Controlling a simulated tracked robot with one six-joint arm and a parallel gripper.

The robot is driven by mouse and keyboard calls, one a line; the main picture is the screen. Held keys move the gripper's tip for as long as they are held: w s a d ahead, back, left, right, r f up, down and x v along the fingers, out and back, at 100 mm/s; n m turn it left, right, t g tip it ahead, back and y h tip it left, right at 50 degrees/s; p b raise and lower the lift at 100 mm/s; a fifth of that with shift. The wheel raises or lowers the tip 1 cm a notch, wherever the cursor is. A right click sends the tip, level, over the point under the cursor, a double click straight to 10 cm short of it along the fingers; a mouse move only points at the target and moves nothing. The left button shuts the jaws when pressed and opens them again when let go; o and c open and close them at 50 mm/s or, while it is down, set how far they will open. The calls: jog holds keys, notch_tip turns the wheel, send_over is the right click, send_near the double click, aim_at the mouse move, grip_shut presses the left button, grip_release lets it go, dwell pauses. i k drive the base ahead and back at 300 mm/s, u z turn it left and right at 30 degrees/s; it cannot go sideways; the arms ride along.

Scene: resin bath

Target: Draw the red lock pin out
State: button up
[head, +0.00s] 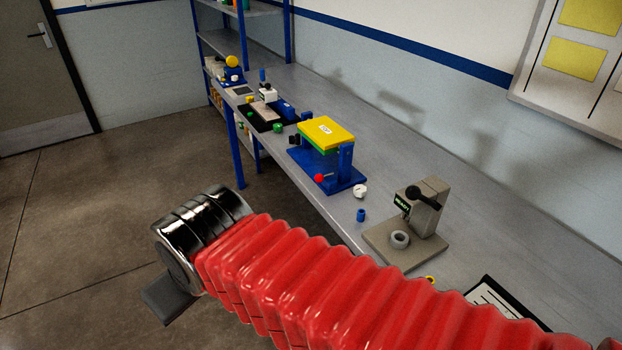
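The red lock pin shows as a small red ball knob (319,178) at the front of a blue fixture (352,181) on the bench. A thin shaft seems to run from the knob into the fixture; its inner end is hidden. The fixture carries a yellow-topped block (328,132) with a white label and a green layer below. My gripper (167,303) is at the lower left, over the floor and in front of the bench, well apart from the pin. Only a dark grey piece of it shows past the chrome wrist, so its opening is not visible.
On the bench, a grey press (424,210) with a black handle, a small blue cylinder (361,215) and a white knob (360,190) stand right of the fixture. A clipboard (493,300) lies nearer. Farther left are a black tray (257,120) and a blue-posted shelf (289,30). The floor left is clear.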

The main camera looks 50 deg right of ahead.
aim_at(319, 178)
jog(key=u, duration=0.05)
jog(key=i, duration=1)
jog(key=z, duration=0.05)
